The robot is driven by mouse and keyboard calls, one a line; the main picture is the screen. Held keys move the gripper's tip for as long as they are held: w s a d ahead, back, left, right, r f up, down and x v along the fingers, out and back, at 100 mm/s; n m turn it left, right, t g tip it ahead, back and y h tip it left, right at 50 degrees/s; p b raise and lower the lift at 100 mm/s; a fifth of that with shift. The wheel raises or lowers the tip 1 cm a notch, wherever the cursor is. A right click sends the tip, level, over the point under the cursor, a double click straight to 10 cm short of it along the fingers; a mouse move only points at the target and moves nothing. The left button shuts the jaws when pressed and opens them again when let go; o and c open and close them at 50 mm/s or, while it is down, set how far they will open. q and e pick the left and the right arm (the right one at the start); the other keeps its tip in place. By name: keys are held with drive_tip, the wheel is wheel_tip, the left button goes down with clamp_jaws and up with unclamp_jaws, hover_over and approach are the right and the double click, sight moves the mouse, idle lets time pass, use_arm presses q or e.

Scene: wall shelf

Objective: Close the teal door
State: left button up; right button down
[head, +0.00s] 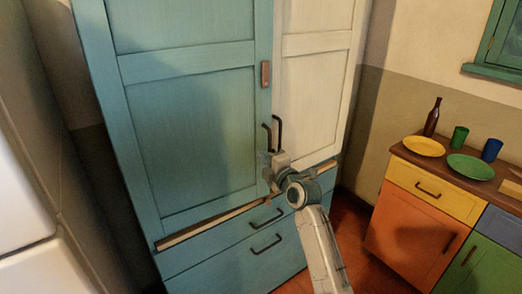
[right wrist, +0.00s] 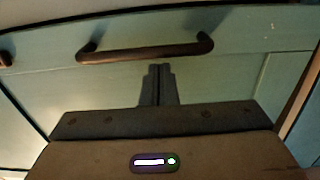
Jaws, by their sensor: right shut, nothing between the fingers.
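The teal door (head: 195,125) is the left, tall door of a cabinet. My right gripper (head: 267,158) is just below and in front of that edge, shut and empty. In the right wrist view, the shut fingers (right wrist: 158,85) point at a teal panel with a dark bar handle (right wrist: 145,52). I cannot tell whether they touch it. My left gripper is not in view.
A white door (head: 313,95) with its own dark handle is right of the teal one. Teal drawers (head: 215,262) lie below a wooden ledge. A low counter (head: 440,158) with plates, cups and a bottle stands at right. Red floor is free between.

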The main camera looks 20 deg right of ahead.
drive_tip(key=shift+x, duration=1.05)
